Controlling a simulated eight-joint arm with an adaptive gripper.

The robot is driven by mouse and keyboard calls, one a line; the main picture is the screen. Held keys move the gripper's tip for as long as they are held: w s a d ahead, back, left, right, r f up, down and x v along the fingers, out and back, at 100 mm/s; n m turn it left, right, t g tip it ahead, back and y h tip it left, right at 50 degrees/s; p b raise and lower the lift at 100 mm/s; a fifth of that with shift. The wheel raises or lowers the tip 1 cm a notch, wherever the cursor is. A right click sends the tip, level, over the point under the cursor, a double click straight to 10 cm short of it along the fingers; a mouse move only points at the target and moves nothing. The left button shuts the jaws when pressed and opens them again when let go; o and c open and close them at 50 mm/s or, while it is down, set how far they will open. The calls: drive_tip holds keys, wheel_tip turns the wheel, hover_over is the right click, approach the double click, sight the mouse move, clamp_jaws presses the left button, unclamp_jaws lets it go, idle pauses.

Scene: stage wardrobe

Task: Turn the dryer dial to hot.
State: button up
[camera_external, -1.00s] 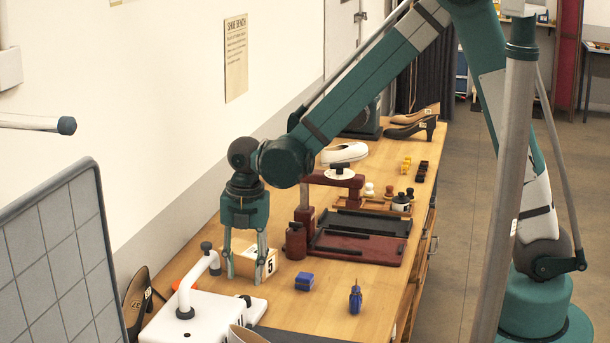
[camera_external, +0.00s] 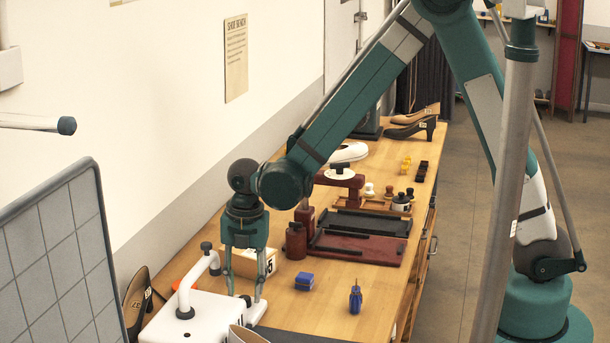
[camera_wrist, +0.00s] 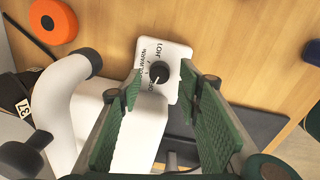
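The white dryer (camera_external: 190,322) stands at the near end of the workbench, with a thick curved white tube on it. Its dark round dial (camera_wrist: 159,72) sits on a white panel (camera_wrist: 166,56) marked with cool, warm and hot lettering. In the wrist view the dial's small white mark appears to face the lower left, by the cool lettering; it is tiny. My gripper (camera_external: 245,294) points down over the panel, fingers apart, one to either side of the dial. The wrist view shows both green finger pads (camera_wrist: 160,85) with a gap between them. I cannot tell whether either touches the dial.
The dryer's curved tube (camera_wrist: 62,112) rises close to the left of my gripper. An orange disc (camera_wrist: 52,20) and a dark shoe (camera_external: 137,300) lie nearby. A numbered box (camera_external: 262,262) stands just behind my gripper.

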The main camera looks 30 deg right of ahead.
drive_tip(key=shift+a+f, duration=0.1)
drive_tip(key=shift+f, duration=1.15)
drive_tip(key=c, duration=0.9)
